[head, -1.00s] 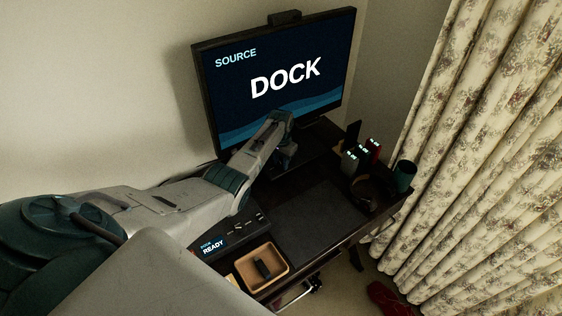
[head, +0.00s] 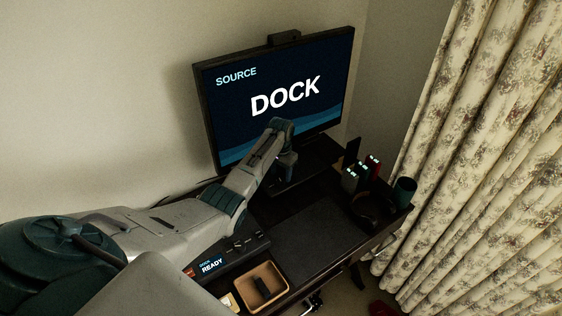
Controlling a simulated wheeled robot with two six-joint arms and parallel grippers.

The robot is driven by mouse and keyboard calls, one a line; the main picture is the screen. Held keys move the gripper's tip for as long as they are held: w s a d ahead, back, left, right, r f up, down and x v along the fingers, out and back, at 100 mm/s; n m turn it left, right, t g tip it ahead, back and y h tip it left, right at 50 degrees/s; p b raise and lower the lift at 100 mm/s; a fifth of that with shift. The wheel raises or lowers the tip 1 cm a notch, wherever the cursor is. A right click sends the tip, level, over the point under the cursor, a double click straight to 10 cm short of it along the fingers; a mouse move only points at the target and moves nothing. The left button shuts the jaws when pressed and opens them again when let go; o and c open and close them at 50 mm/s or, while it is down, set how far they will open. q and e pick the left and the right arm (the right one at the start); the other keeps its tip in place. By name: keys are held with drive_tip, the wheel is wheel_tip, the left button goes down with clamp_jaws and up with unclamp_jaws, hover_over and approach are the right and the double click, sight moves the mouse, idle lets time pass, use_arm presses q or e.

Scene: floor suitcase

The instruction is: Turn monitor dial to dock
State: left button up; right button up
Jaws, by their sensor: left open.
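The monitor (head: 225,125) stands at the back of the desk, and its screen reads "SOURCE DOCK". My left arm comes in from the left, and my left gripper (head: 284,172) is open in front of the screen's lower edge. The dial cannot be made out; the arm and gripper cover part of the monitor's lower edge and base. The dock (head: 226,259) lies on the desk at the front left, with a small display reading "READY". My right gripper is not in view.
A tan tray (head: 280,272) with a dark item sits at the desk's front left. A dark mat (head: 312,236) lies bare in the middle. Lit devices (head: 361,171), a headset (head: 362,210) and a teal cup (head: 404,190) stand at the right, near the floral curtain (head: 480,150).

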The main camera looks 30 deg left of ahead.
sight(281, 181)
use_arm(q)
wheel_tip(281, 181, up, 7)
drive_tip(key=b, duration=0.1)
drive_tip(key=shift+r, duration=0.2)
idle(0.5)
